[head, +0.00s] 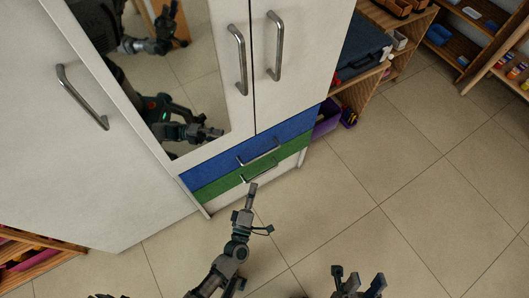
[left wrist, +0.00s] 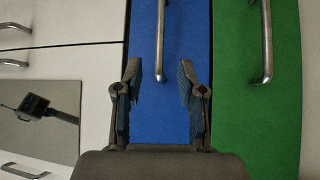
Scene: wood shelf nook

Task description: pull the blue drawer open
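The blue drawer (head: 213,164) is in the lower part of the white cabinet, above the green drawer (head: 214,186). Its front looks flush with the cabinet, so it appears shut. Its metal bar handle (head: 258,153) runs across the front. My left gripper (head: 252,190) is low in front of the drawers. In the left wrist view my left gripper (left wrist: 159,75) is open, and the blue drawer's handle (left wrist: 160,45) lies between and beyond its fingertips, not gripped. My right gripper (head: 358,275) is open and empty over the floor at the bottom edge.
The green drawer's handle (head: 259,173) is just below the blue one. Tall white doors with metal handles (head: 238,60) and a mirror (head: 175,80) are above. A wooden shelf (head: 355,90) with a dark blue case stands to the right. The tiled floor (head: 400,200) in front is clear.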

